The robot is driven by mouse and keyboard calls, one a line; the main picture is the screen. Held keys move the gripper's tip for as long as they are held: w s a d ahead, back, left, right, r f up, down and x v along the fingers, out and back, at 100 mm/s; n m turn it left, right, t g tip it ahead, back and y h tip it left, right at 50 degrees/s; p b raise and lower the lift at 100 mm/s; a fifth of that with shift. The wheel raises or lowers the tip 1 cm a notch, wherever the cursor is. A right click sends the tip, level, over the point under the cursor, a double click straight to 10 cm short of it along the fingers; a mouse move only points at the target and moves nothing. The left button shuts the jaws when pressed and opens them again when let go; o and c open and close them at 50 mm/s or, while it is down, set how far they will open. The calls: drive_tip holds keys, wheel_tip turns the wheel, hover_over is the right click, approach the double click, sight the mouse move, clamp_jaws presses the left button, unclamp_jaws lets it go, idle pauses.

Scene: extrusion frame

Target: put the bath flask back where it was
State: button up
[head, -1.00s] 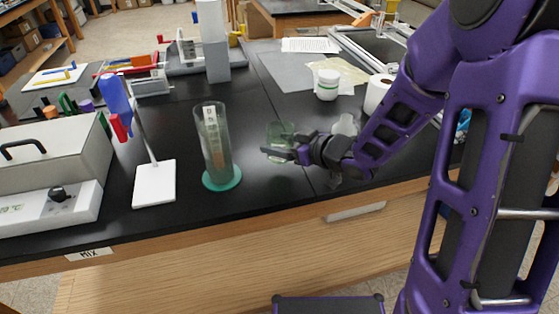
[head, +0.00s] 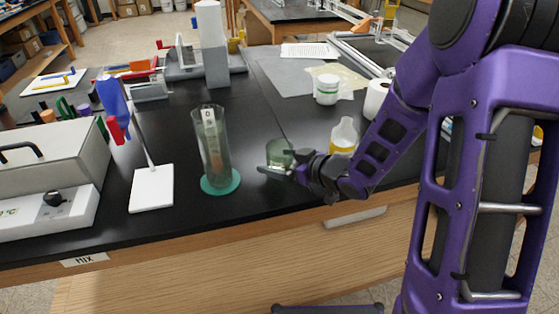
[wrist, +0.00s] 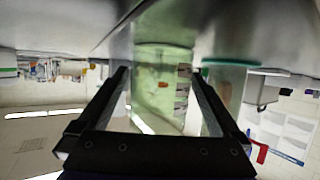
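The bath flask is a small clear, greenish glass vessel (head: 280,151) above the black bench, right of the tall cylinder. In the upside-down wrist view it (wrist: 162,90) fills the space between the two fingers, with printed marks on its side. My gripper (head: 273,171) is around it, one dark finger crossing in front of its lower part. In the wrist view the fingers of my gripper (wrist: 160,75) lie close along both sides of the glass. Whether the flask's base touches the bench is hard to tell.
The tall glass cylinder (head: 212,150) on a green base stands close left of the flask. A white plate stand (head: 151,188) is farther left. A bottle with yellow contents (head: 343,136) stands behind my wrist. A white jar (head: 327,88) is farther back. The bench front edge is near.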

drive_tip(key=shift+r, duration=0.1)
drive_tip(key=shift+r, duration=0.25)
drive_tip(key=p+v, duration=0.2)
drive_tip(key=v, duration=1)
drive_tip(key=shift+f, duration=0.2)
drive_tip(key=shift+w+d, duration=0.1)
